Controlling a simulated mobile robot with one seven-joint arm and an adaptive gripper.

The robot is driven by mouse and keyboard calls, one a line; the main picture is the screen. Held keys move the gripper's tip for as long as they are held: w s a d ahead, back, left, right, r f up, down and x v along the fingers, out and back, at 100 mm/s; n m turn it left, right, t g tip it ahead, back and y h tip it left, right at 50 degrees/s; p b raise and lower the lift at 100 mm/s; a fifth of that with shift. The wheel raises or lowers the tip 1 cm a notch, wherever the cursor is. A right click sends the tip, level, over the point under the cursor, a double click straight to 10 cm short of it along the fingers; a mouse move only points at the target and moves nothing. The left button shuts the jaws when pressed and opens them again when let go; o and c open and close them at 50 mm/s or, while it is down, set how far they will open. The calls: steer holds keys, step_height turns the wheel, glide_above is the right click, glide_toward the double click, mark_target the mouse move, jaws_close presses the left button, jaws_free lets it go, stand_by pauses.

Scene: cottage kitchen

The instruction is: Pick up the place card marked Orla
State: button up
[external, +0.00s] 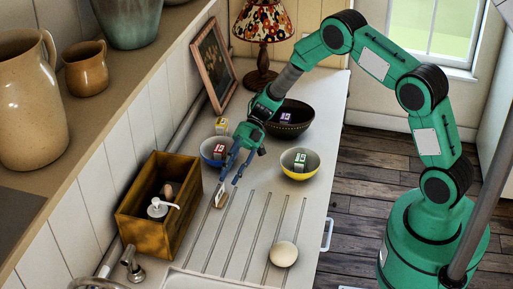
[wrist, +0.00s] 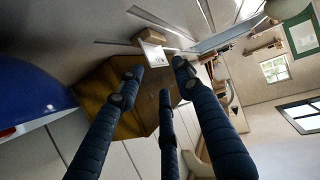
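A small place card (external: 221,196) with a wooden base lies on the counter just below my fingertips in the external view. In the wrist view a white card (wrist: 151,36) with a wooden base shows just beyond the fingertips; no name can be read on it. My gripper (external: 229,180) points down beside the blue bowl; in the wrist view its fingers (wrist: 158,78) are spread apart with nothing between them.
A pale round object (external: 283,254) lies on the grooved counter (external: 235,245). A lamp (external: 263,25) and picture frame (external: 213,64) stand behind. The grooved area right of the card is clear.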

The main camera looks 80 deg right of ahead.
mark_target(220, 195)
steer(key=shift+x, duration=0.8)
steer(key=shift+b+x, duration=0.3)
steer(key=shift+x, duration=2.3)
steer(key=shift+r, duration=0.1)
jaws_close()
